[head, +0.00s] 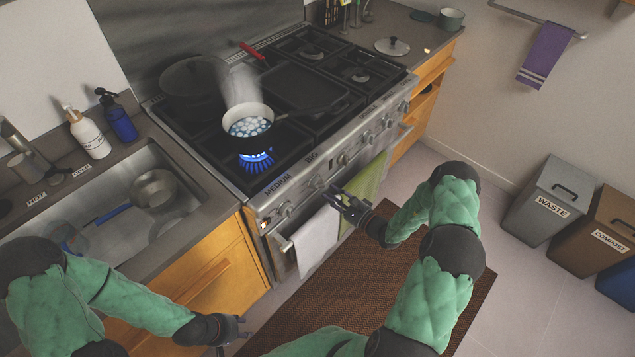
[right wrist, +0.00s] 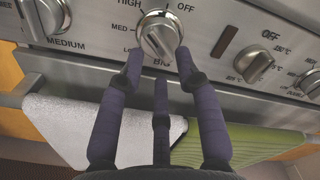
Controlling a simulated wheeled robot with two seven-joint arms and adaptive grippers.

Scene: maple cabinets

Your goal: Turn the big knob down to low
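The knob also shows on the stove front in the head view (head: 317,183). My right gripper (right wrist: 160,65) is open, its fingertips spread at the knob's lower left and right edges; contact is unclear. My left gripper (head: 232,330) hangs low before the sink cabinet, its fingers hard to make out.
The medium knob (right wrist: 45,16) is left of the big knob; an oven knob (right wrist: 254,64) is right. White (head: 315,240) and green (head: 369,182) towels hang below. Bins stand far right.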

